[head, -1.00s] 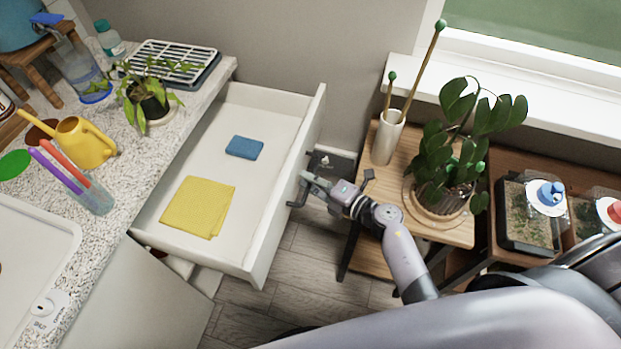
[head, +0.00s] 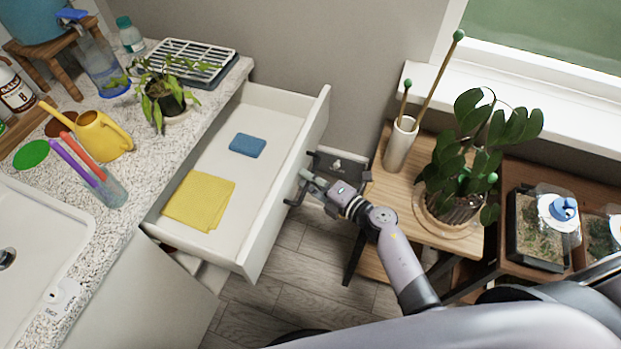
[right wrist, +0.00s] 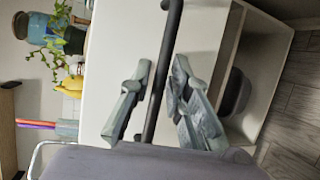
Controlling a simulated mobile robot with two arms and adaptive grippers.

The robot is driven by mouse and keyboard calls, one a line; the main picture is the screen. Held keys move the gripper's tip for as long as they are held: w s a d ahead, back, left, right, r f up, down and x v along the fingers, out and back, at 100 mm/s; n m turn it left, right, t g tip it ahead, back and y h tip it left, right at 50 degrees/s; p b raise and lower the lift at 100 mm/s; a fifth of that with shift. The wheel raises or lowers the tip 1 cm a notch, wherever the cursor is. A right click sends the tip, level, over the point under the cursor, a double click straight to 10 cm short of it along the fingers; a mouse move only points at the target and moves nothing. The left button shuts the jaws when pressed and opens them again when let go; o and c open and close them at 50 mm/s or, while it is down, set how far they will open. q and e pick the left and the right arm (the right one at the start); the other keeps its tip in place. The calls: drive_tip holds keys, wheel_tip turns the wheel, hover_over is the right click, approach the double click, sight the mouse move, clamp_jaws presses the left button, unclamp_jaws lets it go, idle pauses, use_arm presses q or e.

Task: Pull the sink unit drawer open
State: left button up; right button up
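The sink unit drawer (head: 280,190) is white and stands well out from under the speckled counter, its inside in plain view. Its dark bar handle (head: 292,195) is on the front's outer face. My right gripper (head: 305,185) is at that handle, reaching in from the right. In the right wrist view the handle bar (right wrist: 163,75) runs between the two fingers of my right gripper (right wrist: 162,68). The fingers are spread, with a narrow gap visible on each side of the bar. My left gripper is not in view.
A yellow cloth (head: 199,201) and a blue sponge (head: 247,145) lie in the drawer. The counter (head: 150,175) holds a yellow watering can (head: 98,136), a plant and a drying rack. A wooden plant stand (head: 447,235) is close to my right arm. Some floor (head: 305,265) is clear below.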

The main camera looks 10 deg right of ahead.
drive_tip(key=shift+o, duration=1.1)
drive_tip(key=v, duration=1.2)
